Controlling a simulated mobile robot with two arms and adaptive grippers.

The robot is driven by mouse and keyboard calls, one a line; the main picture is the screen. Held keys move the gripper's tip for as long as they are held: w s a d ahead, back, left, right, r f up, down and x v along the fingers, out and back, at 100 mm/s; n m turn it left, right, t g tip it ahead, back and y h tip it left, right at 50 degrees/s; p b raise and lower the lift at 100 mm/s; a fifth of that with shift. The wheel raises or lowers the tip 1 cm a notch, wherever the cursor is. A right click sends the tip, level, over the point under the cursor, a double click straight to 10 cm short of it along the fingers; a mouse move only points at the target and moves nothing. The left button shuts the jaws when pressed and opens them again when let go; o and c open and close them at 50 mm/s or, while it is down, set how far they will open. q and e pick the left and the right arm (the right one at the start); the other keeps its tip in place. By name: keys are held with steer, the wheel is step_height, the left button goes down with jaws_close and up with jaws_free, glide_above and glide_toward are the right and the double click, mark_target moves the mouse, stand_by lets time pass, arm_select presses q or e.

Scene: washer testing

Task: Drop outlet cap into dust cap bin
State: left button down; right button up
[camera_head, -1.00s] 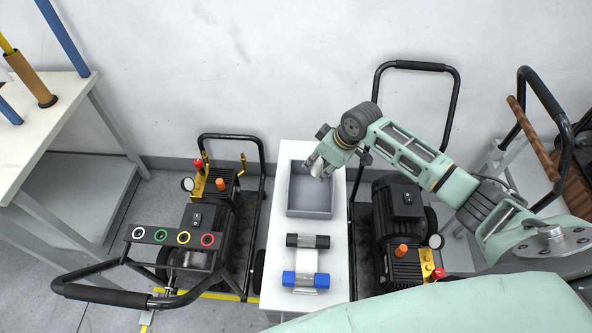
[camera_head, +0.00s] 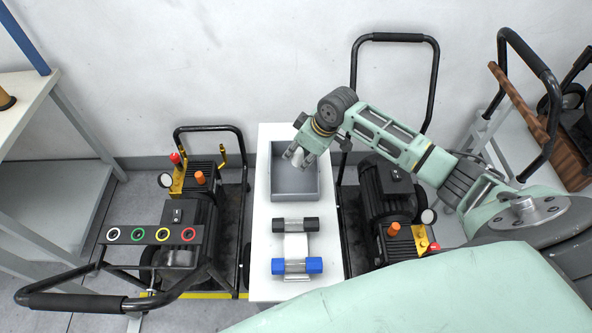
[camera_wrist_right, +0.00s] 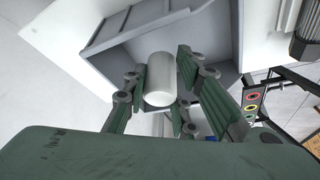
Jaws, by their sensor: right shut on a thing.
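My right gripper (camera_head: 297,157) is shut on a pale grey cylindrical cap, the outlet cap (camera_wrist_right: 160,80), which sits between its green fingers in the right wrist view. The cap is held over the far part of an open grey bin, the dust cap bin (camera_head: 294,197), on a white narrow table. The bin also shows behind the cap in the right wrist view (camera_wrist_right: 110,29). The visible part of the bin floor is bare; the arm and gripper hide some of the far end. My left gripper is not in view.
On the white table (camera_head: 262,225) in front of the bin lie a black-ended cylinder (camera_head: 295,224) and a blue-ended cylinder (camera_head: 297,265). Wheeled machines with tall black handles stand left (camera_head: 185,220) and right (camera_head: 385,200) of the table. A wall is behind.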

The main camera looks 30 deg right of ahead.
steer(key=o, duration=0.9)
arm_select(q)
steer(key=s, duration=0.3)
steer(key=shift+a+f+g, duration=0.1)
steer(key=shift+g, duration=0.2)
arm_select(e)
steer(key=shift+d+r, duration=0.1)
steer(key=shift+r, duration=0.15)
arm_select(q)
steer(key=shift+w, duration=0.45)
arm_select(e)
steer(key=v, duration=1.1)
steer(key=shift+s+r, duration=0.1)
steer(key=shift+r, duration=0.2)
